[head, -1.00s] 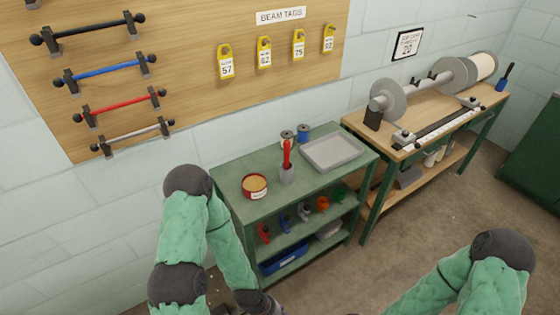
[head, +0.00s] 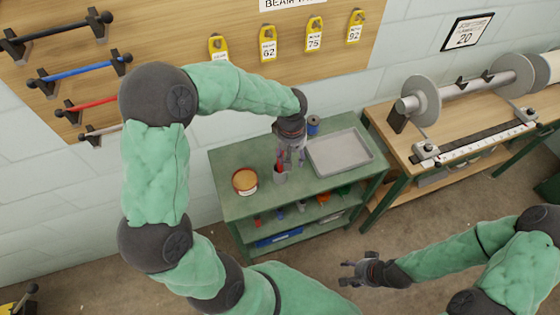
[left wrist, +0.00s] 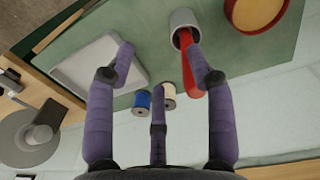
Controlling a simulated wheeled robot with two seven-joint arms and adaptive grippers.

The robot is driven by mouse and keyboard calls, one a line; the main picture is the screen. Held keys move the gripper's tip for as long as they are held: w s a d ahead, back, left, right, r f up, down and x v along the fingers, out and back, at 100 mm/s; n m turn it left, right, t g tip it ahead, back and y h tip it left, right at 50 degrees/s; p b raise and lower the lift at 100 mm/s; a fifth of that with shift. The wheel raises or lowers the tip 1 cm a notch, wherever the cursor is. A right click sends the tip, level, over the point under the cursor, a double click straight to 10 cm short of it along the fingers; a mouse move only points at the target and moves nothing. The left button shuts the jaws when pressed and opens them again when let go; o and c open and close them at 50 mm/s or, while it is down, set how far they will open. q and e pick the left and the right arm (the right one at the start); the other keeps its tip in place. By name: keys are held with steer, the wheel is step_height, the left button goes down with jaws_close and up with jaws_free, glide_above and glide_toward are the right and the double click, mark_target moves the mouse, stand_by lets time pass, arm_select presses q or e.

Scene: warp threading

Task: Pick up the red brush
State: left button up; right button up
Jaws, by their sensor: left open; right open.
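The red brush (left wrist: 188,72) stands in a grey cup (left wrist: 183,24) on a green cart. In the head view the brush (head: 279,159) is mostly hidden by my left gripper (head: 291,156), which is above the cup (head: 280,176). In the left wrist view my left gripper (left wrist: 160,56) is open, its fingers spread. The brush shows beside and partly behind the right-hand finger there, not clearly between the fingers. I cannot tell whether they touch. My right gripper (head: 346,274) is open and empty, low in front of the cart.
The cart top (head: 232,160) also holds a red-rimmed tub (head: 245,181), a grey tray (head: 340,153) and a blue spool (head: 313,125). A cream spool (left wrist: 169,96) shows in the left wrist view. A wooden bench (head: 392,145) stands to the right.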

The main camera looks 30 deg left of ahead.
arm_select(q)
steer(key=a+r, duration=0.1)
steer(key=r, duration=0.1)
steer(key=a+r+n+y, duration=0.1)
steer(key=r, duration=0.1)
steer(key=a+r+n, duration=0.1)
steer(key=r, duration=0.2)
steer(key=shift+w+a+p, duration=0.15)
steer(key=shift+a+p, duration=0.15)
steer(key=shift+a, duration=0.05)
step_height(320, 180, down, 10)
steer(key=a+b, duration=0.1)
steer(key=b, duration=0.1)
steer(key=shift+w+f, duration=0.2)
steer(key=shift+w, duration=0.2)
jaws_close()
